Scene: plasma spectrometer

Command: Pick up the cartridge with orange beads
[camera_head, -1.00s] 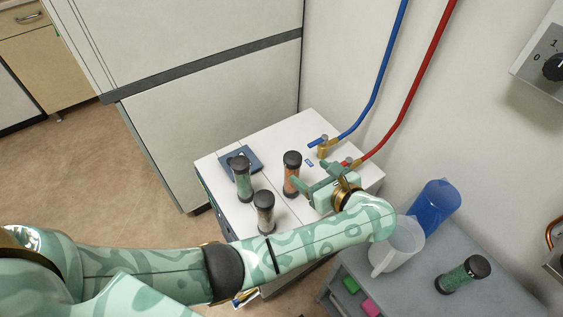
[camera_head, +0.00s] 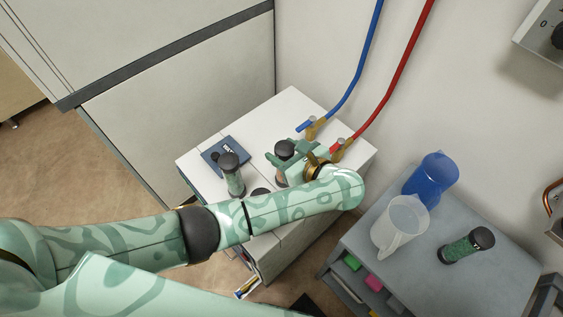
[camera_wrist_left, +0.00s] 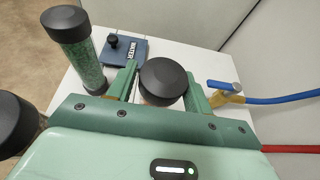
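The cartridge with orange beads (camera_head: 281,179) stands upright on the white cabinet top, under a black cap. In the left wrist view its black cap (camera_wrist_left: 163,79) sits between the two fingers and hides most of its body. My left gripper (camera_head: 287,153) is around this cartridge, with one finger on each side. In the left wrist view the left gripper (camera_wrist_left: 160,88) looks open, with small gaps beside the cap. Contact lower down is hidden. My right gripper is not in view.
A green-bead cartridge (camera_head: 233,176) stands close left, by a blue block (camera_head: 218,153). Another black-capped cartridge (camera_head: 260,192) is mostly hidden by my left arm. Hose valves (camera_head: 315,128) are behind. A lower grey table (camera_head: 455,205) holds a blue beaker (camera_head: 432,176), a clear jug (camera_head: 399,228) and a green-bead cartridge (camera_head: 467,246).

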